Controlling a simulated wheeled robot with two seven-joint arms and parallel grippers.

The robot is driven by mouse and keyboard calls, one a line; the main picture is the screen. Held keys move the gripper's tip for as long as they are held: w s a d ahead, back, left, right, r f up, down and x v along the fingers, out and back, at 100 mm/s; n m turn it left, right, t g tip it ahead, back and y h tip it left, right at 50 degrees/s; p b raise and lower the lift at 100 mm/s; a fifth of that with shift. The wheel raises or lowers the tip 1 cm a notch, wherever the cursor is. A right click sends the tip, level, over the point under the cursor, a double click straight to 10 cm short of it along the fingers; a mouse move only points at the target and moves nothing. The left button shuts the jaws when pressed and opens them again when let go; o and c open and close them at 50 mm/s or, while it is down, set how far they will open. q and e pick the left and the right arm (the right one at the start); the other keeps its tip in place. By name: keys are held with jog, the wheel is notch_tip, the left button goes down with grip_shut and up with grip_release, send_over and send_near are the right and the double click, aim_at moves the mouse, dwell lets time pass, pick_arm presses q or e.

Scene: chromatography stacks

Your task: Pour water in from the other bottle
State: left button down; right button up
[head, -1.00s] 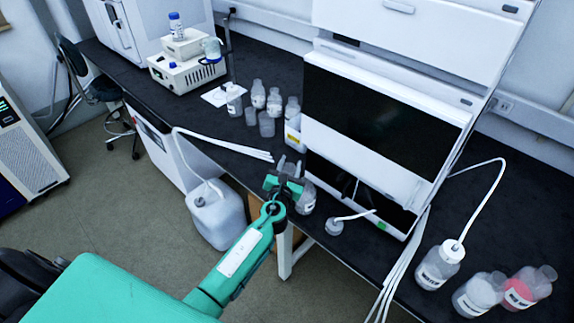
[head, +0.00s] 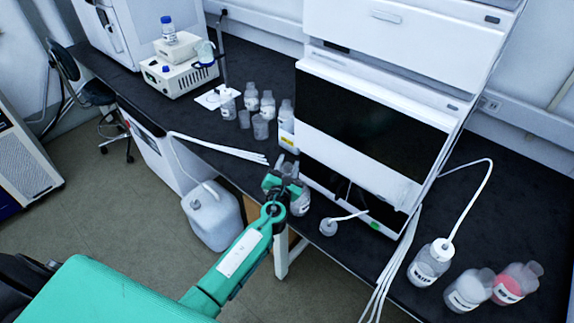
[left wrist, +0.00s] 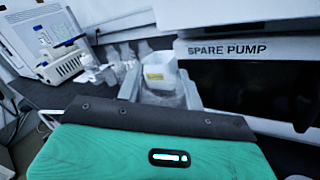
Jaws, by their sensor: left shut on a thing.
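My left gripper (head: 284,177) is at the bench's front edge, shut on a clear labelled bottle (head: 300,203). The gripper and arm hide part of this bottle, and its level is not clear. In the left wrist view the clear bottle (left wrist: 162,97) shows between the two fingers. A white cap with a tube (head: 328,228) lies just right of it on the bench. At the right stand a clear bottle with a tubed cap (head: 428,265), a clear labelled bottle (head: 468,291) and a bottle with pink liquid (head: 512,284). My right gripper is out of view.
The large white instrument (head: 375,105) stands close behind the held bottle. White tubes (head: 225,150) cross the bench edge, and a white jug (head: 212,218) stands below.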

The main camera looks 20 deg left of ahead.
pick_arm(q)
jog(key=shift+d+r+m+p, duration=0.25)
jog(key=shift+r+m+p, duration=0.15)
jog(key=shift+m+p, duration=0.15)
jog(key=shift+f, duration=0.1)
jog(key=shift+d+f+m, duration=0.1)
jog(key=shift+f+m, duration=0.2)
jog(key=shift+m, duration=0.25)
dwell(0.3)
